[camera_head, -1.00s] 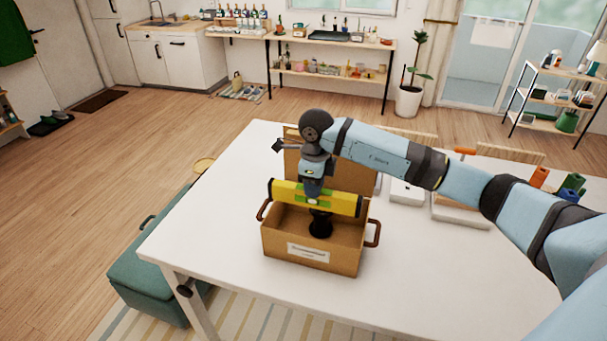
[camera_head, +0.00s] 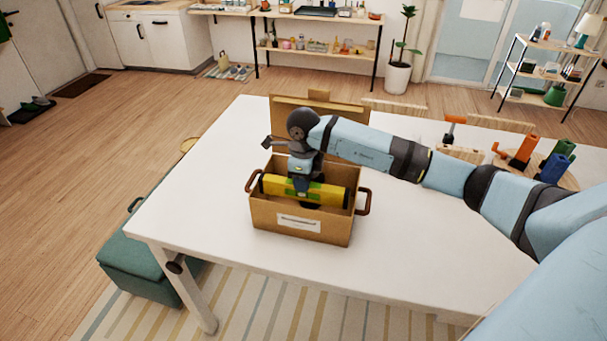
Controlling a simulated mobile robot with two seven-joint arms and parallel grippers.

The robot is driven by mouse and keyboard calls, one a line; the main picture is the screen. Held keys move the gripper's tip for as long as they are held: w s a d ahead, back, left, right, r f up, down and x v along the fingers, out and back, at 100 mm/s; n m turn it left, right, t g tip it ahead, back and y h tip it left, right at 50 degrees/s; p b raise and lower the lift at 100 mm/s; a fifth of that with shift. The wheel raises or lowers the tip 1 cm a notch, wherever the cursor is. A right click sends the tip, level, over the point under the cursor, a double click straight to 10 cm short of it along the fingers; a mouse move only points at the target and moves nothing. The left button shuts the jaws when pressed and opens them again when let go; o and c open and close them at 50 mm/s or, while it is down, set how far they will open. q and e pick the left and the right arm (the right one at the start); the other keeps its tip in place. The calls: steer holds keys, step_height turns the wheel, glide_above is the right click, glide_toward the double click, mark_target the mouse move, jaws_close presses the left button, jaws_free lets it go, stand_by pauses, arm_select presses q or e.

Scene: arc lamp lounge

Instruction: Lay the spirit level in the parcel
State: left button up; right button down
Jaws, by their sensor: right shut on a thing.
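The parcel (camera_head: 278,224) is an open brown box with a white label, a raised lid at the back and a handle on each side. It stands on the white table. The spirit level (camera_head: 328,196) is yellow with green parts and dark ends. It lies level across the box opening, at about rim height or slightly below. My right gripper (camera_head: 302,186) points down and is shut on the middle of the spirit level. A dark object (camera_head: 311,205) inside the box is mostly hidden behind the level. My left gripper is not in view.
The white table (camera_head: 200,208) is clear left and in front of the parcel. At the right, orange (camera_head: 526,148), green (camera_head: 565,148) and blue (camera_head: 554,168) items stand on a round wooden board. Chairs (camera_head: 395,107) stand behind the table. A green ottoman (camera_head: 150,265) is at left.

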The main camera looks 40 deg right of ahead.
mark_target(303, 194)
step_height(303, 194, down, 6)
steer(key=b, duration=0.3)
steer(key=shift+r+b, duration=0.2)
steer(key=shift+b, duration=0.15)
step_height(303, 194, down, 4)
steer(key=b, duration=0.3)
steer(key=shift+f, duration=0.15)
